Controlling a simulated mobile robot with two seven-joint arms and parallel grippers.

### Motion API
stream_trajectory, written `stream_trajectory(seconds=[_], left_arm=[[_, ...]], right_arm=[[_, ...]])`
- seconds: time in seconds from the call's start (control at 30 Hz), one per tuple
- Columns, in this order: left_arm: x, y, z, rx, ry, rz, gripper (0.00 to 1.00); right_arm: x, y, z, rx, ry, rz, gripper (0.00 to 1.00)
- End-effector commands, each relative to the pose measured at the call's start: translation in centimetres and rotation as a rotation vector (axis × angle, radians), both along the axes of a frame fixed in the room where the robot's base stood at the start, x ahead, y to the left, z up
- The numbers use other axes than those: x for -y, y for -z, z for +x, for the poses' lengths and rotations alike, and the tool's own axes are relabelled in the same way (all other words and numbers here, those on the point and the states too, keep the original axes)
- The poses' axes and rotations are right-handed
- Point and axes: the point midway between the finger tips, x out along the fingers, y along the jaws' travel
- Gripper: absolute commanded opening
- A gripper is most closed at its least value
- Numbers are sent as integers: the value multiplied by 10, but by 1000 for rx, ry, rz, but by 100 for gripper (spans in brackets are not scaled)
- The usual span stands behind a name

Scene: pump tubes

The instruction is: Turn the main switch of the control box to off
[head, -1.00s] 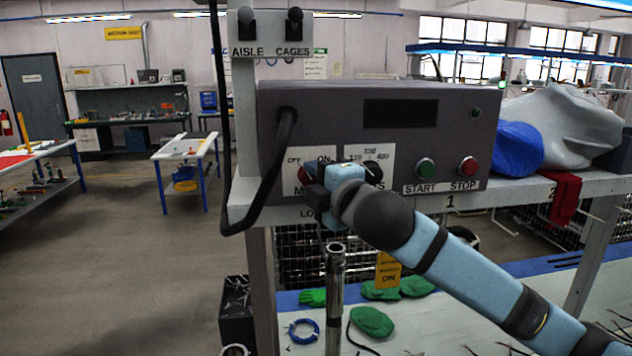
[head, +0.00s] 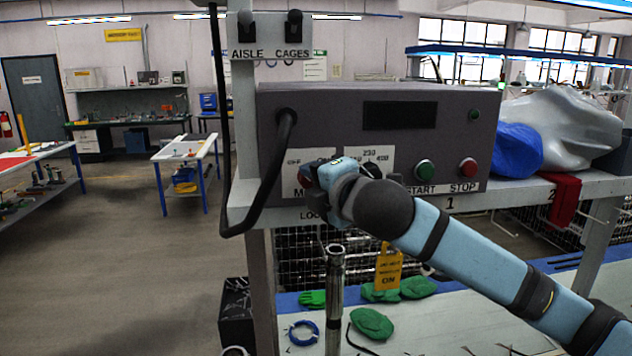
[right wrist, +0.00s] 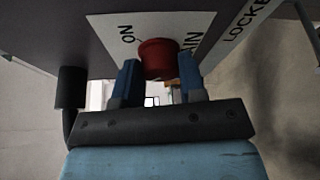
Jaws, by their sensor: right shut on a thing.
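The grey control box (head: 330,110) stands on a shelf, with a cable, a dark display and a panel of labelled controls. Its red main switch (right wrist: 158,57) shows between the two blue fingers of my right gripper (right wrist: 159,78) in the right wrist view. My right gripper is shut on this knob, with the ON label (right wrist: 127,33) beside it. In the head view my right gripper (head: 318,180) covers most of the switch and part of its labels, so I cannot tell the exact pointer position. My left gripper is not in view.
The green START button (head: 424,170), red STOP button (head: 468,168) and a dark selector knob (head: 371,170) are to the right of the switch. A metal post (head: 335,290) and a yellow tag (head: 388,270) are below. A blue bag (head: 518,150) lies right of the box.

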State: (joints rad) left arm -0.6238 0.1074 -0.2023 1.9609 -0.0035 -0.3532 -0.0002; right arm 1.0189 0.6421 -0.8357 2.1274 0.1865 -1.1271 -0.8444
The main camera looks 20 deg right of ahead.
Motion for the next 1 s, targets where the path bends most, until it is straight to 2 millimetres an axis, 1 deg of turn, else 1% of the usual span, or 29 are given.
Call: stream_trajectory(seconds=[0.03,0.07,0.1,0.13,0.17,0.43,0.57,0.67,0.77,0.9,1.0], left_arm=[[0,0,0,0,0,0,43],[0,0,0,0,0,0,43],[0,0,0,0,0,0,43],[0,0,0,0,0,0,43],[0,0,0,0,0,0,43],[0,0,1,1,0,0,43],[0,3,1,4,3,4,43],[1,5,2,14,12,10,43],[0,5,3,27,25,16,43],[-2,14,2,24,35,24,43],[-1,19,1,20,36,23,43]], right_arm=[[0,2,0,-2,-1,-1,14],[0,2,0,-2,-1,-1,44],[0,1,0,-2,-1,-1,54],[0,1,0,-2,-1,-1,60],[0,1,0,-2,-1,-1,63],[0,1,-1,0,0,0,63],[3,1,-9,1,0,0,63],[7,1,-25,1,-1,-1,63],[13,0,-47,2,-2,-1,63],[22,-3,-79,2,-2,-2,63],[28,-6,-99,2,-1,0,63]])
